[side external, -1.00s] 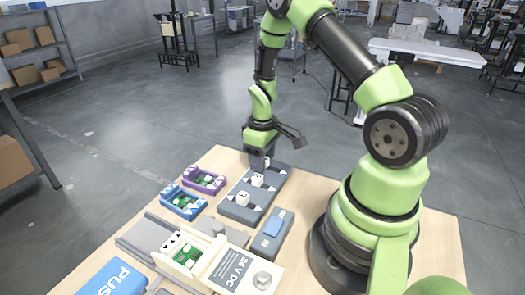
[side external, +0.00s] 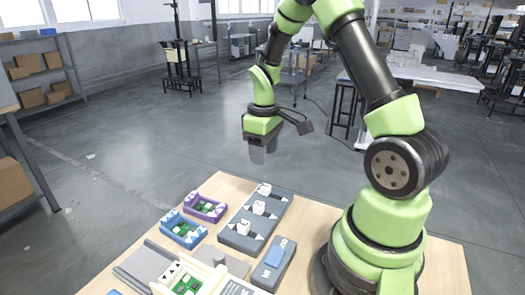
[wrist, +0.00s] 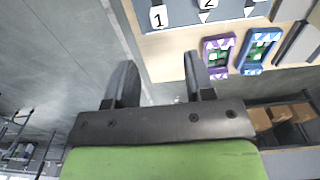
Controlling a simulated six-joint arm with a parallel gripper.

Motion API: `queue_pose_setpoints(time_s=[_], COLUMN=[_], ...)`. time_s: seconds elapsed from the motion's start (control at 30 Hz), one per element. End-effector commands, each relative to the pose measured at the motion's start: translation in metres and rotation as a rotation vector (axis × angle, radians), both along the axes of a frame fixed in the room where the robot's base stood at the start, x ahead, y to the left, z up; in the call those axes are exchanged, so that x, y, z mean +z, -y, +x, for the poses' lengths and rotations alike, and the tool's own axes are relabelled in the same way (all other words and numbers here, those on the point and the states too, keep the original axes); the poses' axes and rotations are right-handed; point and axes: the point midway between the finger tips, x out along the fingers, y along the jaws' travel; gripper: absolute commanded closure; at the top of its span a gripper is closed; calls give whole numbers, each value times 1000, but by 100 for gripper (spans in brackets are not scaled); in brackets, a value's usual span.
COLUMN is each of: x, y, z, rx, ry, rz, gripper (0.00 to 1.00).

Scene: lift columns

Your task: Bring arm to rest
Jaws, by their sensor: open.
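My gripper (side external: 259,153) hangs in the air above the far edge of the table, clear of everything on it. In the wrist view my gripper (wrist: 160,85) has its two dark fingers apart with nothing between them. The grey block holder (side external: 254,222) stands on the table below and carries white numbered cubes (side external: 259,207) in a row. In the wrist view one cube (wrist: 158,17) shows the number 1. My arm is raised and bent above the table.
A purple tray (side external: 205,207) and a blue tray (side external: 183,229) with green boards lie left of the holder. Shelves with boxes (side external: 37,70) are farther off. The air around my gripper is clear.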

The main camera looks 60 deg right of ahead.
Motion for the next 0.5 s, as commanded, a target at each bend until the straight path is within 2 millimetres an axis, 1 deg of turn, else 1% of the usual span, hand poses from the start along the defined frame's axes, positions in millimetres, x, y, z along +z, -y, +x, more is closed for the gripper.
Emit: queue_pose_setpoints(time_s=[0.07,0.17,0.27,0.33,0.4,0.5], x=[4,21,52,77,101,130], y=[-2,-10,-29,-46,-64,-90], z=[1,2,2,-1,-9,-24], rx=[-3,-20,-56,-91,-126,-175], ry=[7,40,105,163,222,304], rz=[-2,-12,-20,-19,-9,19], gripper=[51,51,51,51,51,51])
